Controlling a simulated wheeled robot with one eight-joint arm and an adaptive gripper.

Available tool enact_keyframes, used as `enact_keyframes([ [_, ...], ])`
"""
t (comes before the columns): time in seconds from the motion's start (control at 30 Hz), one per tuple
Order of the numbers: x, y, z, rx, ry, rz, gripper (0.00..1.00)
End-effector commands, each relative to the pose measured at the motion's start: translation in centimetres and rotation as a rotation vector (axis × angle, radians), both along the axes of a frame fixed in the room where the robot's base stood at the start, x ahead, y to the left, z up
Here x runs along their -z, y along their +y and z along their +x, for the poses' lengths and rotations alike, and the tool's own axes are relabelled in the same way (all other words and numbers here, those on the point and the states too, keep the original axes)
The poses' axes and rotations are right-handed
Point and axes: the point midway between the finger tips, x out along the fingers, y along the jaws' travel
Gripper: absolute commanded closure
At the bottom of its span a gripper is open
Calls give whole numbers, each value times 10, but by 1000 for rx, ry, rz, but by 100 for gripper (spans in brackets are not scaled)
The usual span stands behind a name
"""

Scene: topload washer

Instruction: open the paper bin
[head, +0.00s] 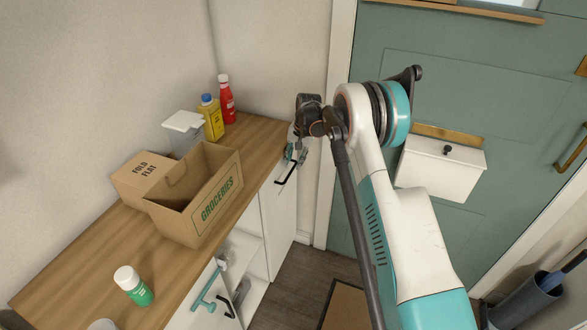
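No label marks a paper bin, so I cannot tell which thing it is. The white cabinet (277,222) under the wooden counter has a black bar handle (286,172) on its far front. A nearer white front (195,309) has a teal handle-like piece (209,292) and a black handle. A white lidded box (440,168) with a dark knob hangs on the green door; its lid looks shut. My gripper (297,156) is at the far end of the counter, close to the far black handle. It is small and partly hidden by my wrist; contact and finger opening are unclear.
On the counter (80,265) stand an open groceries box (208,195), a fold-flat carton, a white-lidded container (184,132), yellow and red bottles, and a green bottle (134,286). An open shelf space (240,257) shows between the cabinet fronts. Dark floor lies below.

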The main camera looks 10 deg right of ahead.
Motion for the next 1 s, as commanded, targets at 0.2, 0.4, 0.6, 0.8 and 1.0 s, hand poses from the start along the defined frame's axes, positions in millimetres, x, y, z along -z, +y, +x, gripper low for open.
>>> enact_keyframes([
  [0.2,27,4,3,-1,0,0,70],
  [0.4,33,5,3,-1,0,0,70],
  [0.6,32,5,3,-1,0,0,70],
  [0.8,32,5,3,-1,0,0,100],
  [1.0,32,4,3,0,0,0,100],
])
